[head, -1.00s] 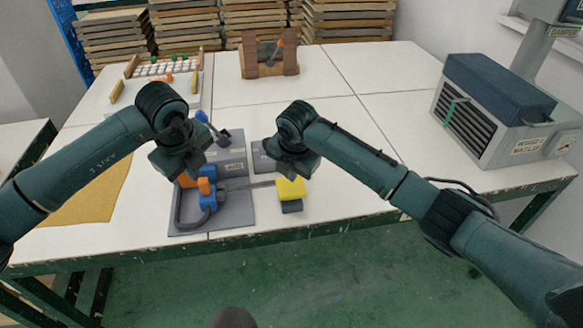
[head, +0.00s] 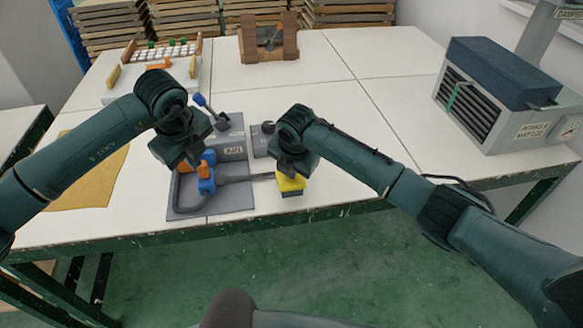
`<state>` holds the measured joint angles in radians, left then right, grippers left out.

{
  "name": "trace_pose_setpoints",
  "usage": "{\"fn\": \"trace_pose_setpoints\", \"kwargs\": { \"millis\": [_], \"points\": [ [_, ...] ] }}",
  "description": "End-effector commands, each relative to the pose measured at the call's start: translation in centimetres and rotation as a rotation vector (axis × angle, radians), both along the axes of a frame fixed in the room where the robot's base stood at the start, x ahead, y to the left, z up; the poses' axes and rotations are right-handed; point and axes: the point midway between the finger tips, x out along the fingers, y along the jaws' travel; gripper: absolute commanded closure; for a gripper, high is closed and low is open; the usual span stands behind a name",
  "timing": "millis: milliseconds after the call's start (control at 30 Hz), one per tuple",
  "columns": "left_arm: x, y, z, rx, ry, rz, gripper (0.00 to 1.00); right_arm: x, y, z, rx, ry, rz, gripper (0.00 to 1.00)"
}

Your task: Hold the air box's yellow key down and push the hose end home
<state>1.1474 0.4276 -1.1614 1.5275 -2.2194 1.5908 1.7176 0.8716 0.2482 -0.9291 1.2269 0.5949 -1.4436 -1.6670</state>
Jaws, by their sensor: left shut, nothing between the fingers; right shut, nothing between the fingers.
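The yellow key (head: 290,184) is a small yellow block with a dark base at the table's front edge. My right gripper (head: 291,170) is shut and empty, directly above the key and overlapping its top; I cannot tell whether it touches. A blue-and-orange fitting (head: 206,182) sits on a grey plate (head: 225,202), with a dark hose (head: 172,190) curving at its left. A dark line runs from the fitting toward the key. My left gripper (head: 181,162) is shut and empty beside and partly over the fitting. Which part is the hose end is unclear.
A grey labelled box (head: 233,150) with a blue-tipped lever (head: 200,101) stands behind the plate. A tan cloth (head: 90,175) lies left. A vented machine (head: 505,95) stands right, and a brown wooden stand (head: 268,45) at the back. The middle of the table is clear.

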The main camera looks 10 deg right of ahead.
Motion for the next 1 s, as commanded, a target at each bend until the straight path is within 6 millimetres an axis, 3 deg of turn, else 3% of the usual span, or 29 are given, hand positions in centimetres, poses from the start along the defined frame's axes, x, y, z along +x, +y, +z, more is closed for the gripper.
{"fn": "trace_pose_setpoints", "kwargs": {
  "millis": [1000],
  "points": [
    [-0.1,0.0,-8.2,0.001,0.003,0.000,1.00,-0.2,0.0,-0.3,0.001,0.008,0.000,1.00]
  ]
}}
